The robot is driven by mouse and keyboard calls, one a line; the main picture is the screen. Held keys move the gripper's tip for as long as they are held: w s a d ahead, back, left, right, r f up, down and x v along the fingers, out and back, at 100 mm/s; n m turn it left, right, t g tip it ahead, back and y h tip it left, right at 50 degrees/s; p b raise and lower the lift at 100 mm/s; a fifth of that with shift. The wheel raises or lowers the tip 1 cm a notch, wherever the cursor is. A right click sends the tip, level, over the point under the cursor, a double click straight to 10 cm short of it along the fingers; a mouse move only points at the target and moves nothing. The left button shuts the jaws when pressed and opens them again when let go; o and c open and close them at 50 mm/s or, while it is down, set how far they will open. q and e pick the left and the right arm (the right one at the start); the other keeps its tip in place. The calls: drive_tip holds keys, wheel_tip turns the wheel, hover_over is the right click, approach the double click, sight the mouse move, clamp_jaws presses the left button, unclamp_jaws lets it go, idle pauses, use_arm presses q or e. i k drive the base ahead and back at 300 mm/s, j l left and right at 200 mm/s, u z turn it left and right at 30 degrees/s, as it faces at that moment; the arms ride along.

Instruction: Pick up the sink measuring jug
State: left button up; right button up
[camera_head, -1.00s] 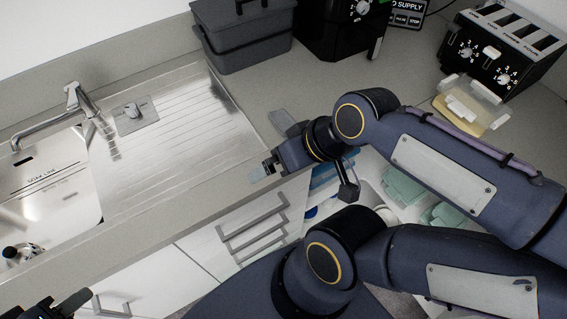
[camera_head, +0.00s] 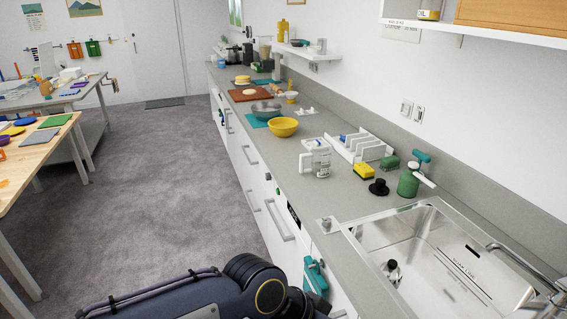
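The measuring jug (camera_head: 316,160) stands upright on the grey counter, left of the sink, in the head view. It is clear and whitish with dark markings, and its handle points left. My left arm comes in low from the left, with its wrist near the bottom edge, below and apart from the jug. The fingers of my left gripper are not clear there. My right gripper is out of view.
The sink (camera_head: 440,270) is at lower right. Near the jug are a white rack (camera_head: 358,146), a yellow sponge (camera_head: 364,171), a black stopper (camera_head: 379,187), a green spray bottle (camera_head: 408,182) and a yellow bowl (camera_head: 283,127). Open floor (camera_head: 170,190) lies left.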

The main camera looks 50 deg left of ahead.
sight(321, 155)
drive_tip(key=u, duration=1.5)
